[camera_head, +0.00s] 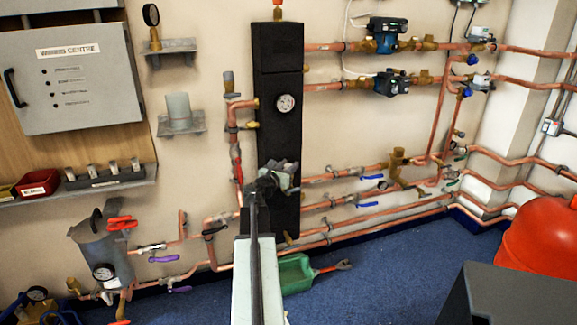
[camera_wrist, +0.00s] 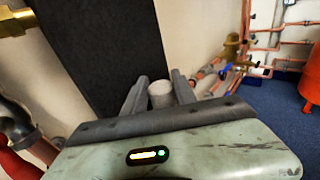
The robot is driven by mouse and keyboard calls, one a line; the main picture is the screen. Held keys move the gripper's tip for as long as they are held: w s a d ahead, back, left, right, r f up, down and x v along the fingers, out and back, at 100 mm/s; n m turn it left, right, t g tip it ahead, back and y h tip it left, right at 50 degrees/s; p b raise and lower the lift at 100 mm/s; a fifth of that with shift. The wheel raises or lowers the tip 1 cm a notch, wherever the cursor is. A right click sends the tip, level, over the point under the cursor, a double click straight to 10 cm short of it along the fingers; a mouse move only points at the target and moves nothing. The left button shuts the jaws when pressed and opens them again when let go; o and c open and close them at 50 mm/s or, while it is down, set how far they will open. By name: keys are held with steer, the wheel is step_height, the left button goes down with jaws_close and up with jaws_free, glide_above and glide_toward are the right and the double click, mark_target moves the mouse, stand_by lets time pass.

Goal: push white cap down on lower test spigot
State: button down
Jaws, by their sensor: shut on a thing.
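My gripper (camera_head: 283,174) is in front of the lower part of the black vertical panel in the head view. In the wrist view my gripper (camera_wrist: 159,91) has its two grey fingers on either side of a short, pale whitish cylinder, the white cap (camera_wrist: 161,94), and is shut on it. The cap's round top faces the camera. Its lower part is hidden by the gripper body, so I cannot tell whether it sits on a spigot. I cannot single out the cap in the head view, and the lower test spigot cannot be made out for certain.
The black panel (camera_head: 279,110) with a gauge stands right behind my gripper. Copper pipes (camera_head: 340,203) with valves run along the wall on both sides. Open floor lies between.

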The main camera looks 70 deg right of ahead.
steer(key=shift+f, duration=0.3)
steer(key=c, duration=0.9)
jaws_free()
steer(key=a, duration=0.7)
steer(key=shift+w+a+r, duration=0.25)
steer(key=shift+w+a, duration=0.1)
steer(key=shift+a, duration=0.05)
